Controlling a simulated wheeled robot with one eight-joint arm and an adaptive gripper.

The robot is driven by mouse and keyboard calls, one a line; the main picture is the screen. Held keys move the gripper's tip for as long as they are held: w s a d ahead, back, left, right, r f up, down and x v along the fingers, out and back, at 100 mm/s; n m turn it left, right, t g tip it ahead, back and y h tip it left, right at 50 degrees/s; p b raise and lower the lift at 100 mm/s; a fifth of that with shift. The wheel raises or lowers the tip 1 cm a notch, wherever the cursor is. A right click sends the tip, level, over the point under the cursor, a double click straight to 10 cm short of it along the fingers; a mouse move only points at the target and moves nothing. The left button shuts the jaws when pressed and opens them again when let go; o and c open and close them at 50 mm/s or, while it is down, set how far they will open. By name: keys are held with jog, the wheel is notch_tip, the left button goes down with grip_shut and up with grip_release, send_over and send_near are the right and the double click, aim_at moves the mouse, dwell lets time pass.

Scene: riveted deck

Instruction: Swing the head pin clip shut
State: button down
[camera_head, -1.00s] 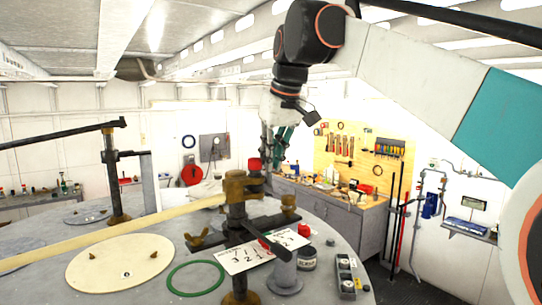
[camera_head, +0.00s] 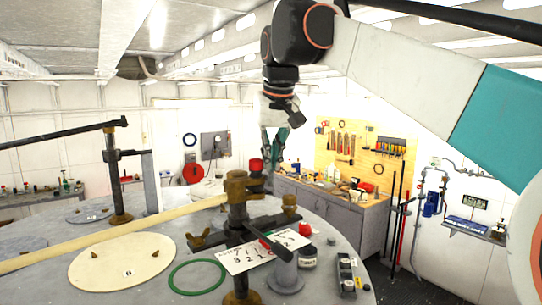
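A dark post with a brass head (camera_head: 236,187) stands on the round grey deck plate (camera_head: 335,238). A long pale wooden bar (camera_head: 120,232) runs from the brass head to the left. A red knob (camera_head: 256,164) shows at the right of the head, above a dark part. I cannot make out the head pin clip itself or how far it is swung. My gripper (camera_head: 270,158) hangs down just behind or beside the red knob. Its fingers are small and partly overlapped, so their opening and any contact are unclear.
A numbered white card (camera_head: 263,252), a green ring (camera_head: 197,277), a cream disc (camera_head: 122,262) and a grey control box (camera_head: 347,275) lie on the plate. A second post (camera_head: 115,180) stands at left. A workbench (camera_head: 335,205) with a tool board is behind.

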jog(key=c, duration=2.1)
grip_release()
jog(key=shift+n, duration=0.3)
